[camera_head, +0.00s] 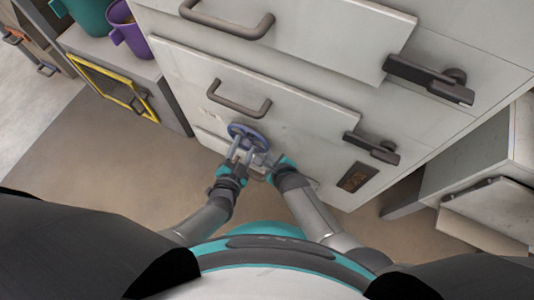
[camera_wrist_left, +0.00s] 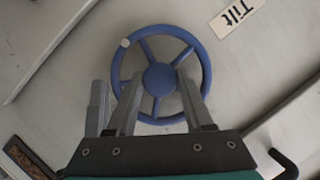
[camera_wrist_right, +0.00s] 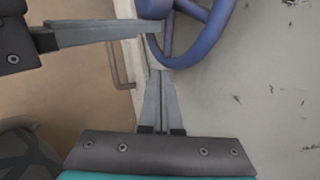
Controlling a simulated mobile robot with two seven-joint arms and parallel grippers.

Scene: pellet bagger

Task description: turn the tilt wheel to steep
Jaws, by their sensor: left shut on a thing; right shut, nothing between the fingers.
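The blue tilt wheel (camera_head: 247,132) is mounted on the lower front of the pale cabinet. In the left wrist view the wheel (camera_wrist_left: 205,70) shows several spokes, a round hub and a small pale knob at the upper left of its rim. A "Tilt" label (camera_wrist_left: 237,17) is beside it. My left gripper (camera_wrist_left: 160,88) is shut on the wheel, its fingers either side of the hub and lower spokes. My right gripper (camera_wrist_right: 160,75) is shut and empty, just below the rim in its wrist view; whether it touches is unclear. The wheel's angle setting is not readable.
The cabinet has drawer-like panels with bar handles (camera_head: 239,98) above the wheel and dark latches (camera_head: 372,148) to the right. A dark display panel (camera_head: 357,177) is at lower right.

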